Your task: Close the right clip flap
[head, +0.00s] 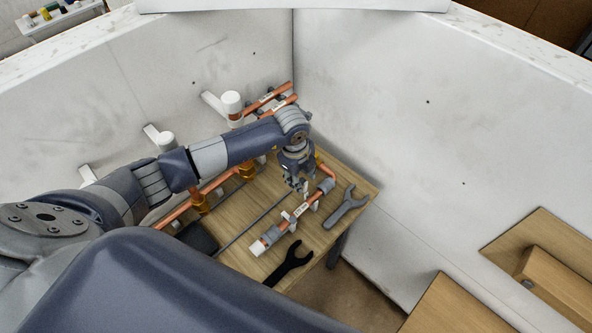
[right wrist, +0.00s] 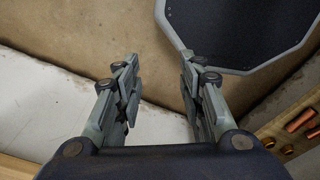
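A copper pipe (head: 284,231) with a white label, grey fittings and a white end lies over the wooden bench. Small white pieces, possibly clips, show beside this pipe and near the fingers of my left gripper (head: 297,187). I cannot tell which one is the right clip flap or whether it is open. My left gripper points down, close above the pipe's upper part; its fingers are too small to judge. My right gripper (right wrist: 158,78) is open and empty in the right wrist view, away from the pipe work; it is not seen in the head view.
A grey wrench (head: 346,208) and a black wrench (head: 290,264) lie on the wooden bench (head: 352,179). White wall brackets (head: 152,131) and copper pipes stand along the left wall. A dark panel with a grey rim (right wrist: 238,32) shows in the right wrist view.

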